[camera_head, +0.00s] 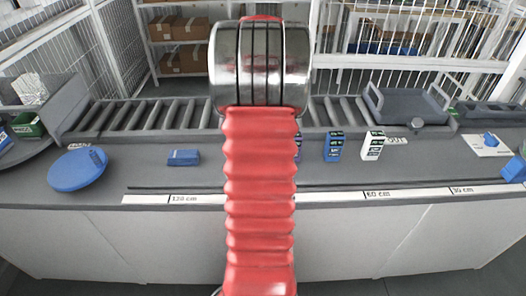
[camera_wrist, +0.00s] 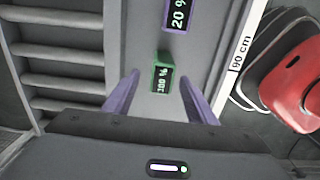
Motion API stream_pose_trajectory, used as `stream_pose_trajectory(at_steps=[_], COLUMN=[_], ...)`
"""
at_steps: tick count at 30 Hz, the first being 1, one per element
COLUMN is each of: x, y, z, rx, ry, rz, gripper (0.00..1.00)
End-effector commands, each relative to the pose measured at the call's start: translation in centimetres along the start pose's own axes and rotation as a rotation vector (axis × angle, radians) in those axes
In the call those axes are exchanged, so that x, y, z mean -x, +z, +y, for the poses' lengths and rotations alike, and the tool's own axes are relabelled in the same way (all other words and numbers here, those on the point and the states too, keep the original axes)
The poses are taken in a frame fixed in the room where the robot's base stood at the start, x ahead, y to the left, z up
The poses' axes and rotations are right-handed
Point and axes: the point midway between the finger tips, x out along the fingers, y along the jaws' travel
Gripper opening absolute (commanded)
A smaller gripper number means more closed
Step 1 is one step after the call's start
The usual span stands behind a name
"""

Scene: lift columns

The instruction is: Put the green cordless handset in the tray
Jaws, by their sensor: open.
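The green cordless handset (camera_wrist: 160,76) shows in the wrist view, with a lit display reading 100 %. It lies between the two spread purple fingers of my gripper (camera_wrist: 159,80), near their tips. The gripper is open, and I cannot see either finger touching the handset. In the head view my red arm hides the handset and the gripper. A grey tray (camera_head: 408,107) with raised side handles is at the back right in the head view and looks empty.
Blue (camera_head: 333,146) and white (camera_head: 373,146) handsets stand to the right of my arm. A blue box (camera_head: 183,157) and round blue object (camera_head: 78,169) are left. A roller conveyor (camera_head: 160,115) runs behind.

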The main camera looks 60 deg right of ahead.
Motion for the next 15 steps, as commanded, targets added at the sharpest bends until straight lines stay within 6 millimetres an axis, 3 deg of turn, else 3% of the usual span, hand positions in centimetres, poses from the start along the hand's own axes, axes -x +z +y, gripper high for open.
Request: stream_pose_trajectory(at_steps=[7,15], x=[-3.5,-4.2], y=[0.0,0.0], z=[-0.1,0.0], rx=[0.000,-0.001], ry=[-0.002,0.000], rz=[0.000,0.000], gripper=[0.52,0.52])
